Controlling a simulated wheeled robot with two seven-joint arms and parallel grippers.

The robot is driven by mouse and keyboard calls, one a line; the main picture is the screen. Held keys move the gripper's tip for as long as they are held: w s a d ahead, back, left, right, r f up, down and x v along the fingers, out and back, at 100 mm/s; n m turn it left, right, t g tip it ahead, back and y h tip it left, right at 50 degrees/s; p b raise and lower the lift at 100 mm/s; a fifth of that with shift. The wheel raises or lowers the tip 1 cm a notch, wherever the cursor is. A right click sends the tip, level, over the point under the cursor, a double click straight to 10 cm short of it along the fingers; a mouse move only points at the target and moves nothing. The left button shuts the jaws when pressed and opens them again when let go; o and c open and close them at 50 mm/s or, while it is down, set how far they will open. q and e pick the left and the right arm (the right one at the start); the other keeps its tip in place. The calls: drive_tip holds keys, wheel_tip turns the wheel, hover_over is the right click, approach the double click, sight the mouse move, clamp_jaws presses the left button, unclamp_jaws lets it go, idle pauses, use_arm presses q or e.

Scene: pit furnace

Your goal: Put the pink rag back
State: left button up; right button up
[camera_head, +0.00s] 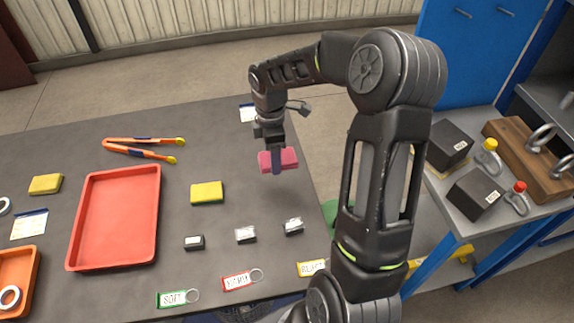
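The pink rag (290,158) is a small folded pink block near the right part of the dark grey table (130,285). My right gripper (276,165) points down at it from above. One finger crosses the rag's near face, and the rag looks clamped between the fingers; the far finger is hidden behind it. I cannot tell whether the rag touches the table or hangs just above it. My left gripper is not in view.
Two yellow rags (207,192) (46,184) lie on the table. A red tray (160,215) stands at the left, with orange tongs (140,141) behind it. Several small blocks (245,234) and key tags (242,280) lie near the front. Weights (475,192) stand on the right bench.

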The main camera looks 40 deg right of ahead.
drive_tip(key=shift+w+d, duration=0.15)
drive_tip(key=shift+w, duration=0.15)
drive_tip(key=b, duration=0.2)
hover_over(274, 184)
wheel_tip(274, 184, down, 6)
drive_tip(key=shift+f, duration=0.25)
drive_tip(key=shift+r+p, duration=0.15)
drive_tip(key=shift+p, duration=0.15)
drive_tip(key=shift+f+b, duration=1.35)
drive_tip(key=shift+f, duration=0.55)
